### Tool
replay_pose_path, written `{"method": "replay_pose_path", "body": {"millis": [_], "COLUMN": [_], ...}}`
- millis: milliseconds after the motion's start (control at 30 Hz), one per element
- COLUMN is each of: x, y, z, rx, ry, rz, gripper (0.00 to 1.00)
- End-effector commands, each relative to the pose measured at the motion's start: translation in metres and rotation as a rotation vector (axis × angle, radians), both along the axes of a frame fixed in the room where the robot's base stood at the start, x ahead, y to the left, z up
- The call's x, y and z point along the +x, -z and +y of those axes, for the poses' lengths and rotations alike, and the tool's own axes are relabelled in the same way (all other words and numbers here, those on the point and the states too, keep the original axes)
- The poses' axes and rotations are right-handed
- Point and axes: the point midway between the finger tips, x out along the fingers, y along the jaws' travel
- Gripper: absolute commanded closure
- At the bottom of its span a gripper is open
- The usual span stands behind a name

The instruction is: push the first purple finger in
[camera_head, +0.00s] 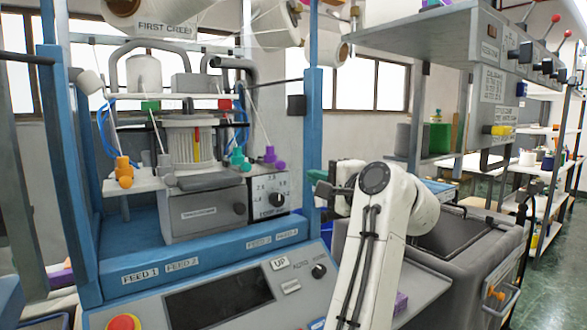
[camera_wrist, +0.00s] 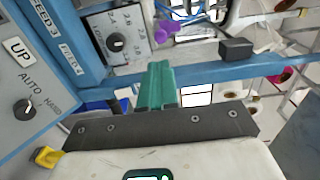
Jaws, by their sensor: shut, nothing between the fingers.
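A purple finger (camera_head: 271,157) stands at the right end of the white ledge on the knitting machine, right of the teal finger (camera_head: 238,158). An orange finger (camera_head: 123,170) and a grey finger (camera_head: 165,168) stand further left. The purple finger also shows near the top of the wrist view (camera_wrist: 163,33). My gripper (camera_head: 322,187) is to the right of the purple finger, beside the blue frame post and apart from the finger. In the wrist view its green fingers (camera_wrist: 158,84) are together and empty, pointing towards the machine.
The blue right post (camera_head: 313,130) stands between my gripper and the machine ledge. A grey box with a dial (camera_head: 272,198) is below the purple finger. The control panel (camera_head: 220,295) is in front. A grey cabinet (camera_head: 465,240) stands right of my arm.

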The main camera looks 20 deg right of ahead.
Motion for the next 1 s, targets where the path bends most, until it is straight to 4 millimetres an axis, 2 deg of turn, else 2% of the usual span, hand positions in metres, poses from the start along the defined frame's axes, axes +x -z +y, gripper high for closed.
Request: {"method": "replay_pose_path", "body": {"millis": [200, 500, 733, 1000], "x": [0.039, 0.082, 0.098, 0.101], "y": [-0.002, -0.001, 0.000, 0.000], "z": [0.013, 0.026, 0.032, 0.032], "rx": [-0.001, -0.001, -0.002, -0.002], "ry": [-0.001, 0.000, 0.001, 0.002], "rz": [0.003, 0.003, 0.002, 0.000], "gripper": [1.00, 1.00, 1.00, 1.00]}}
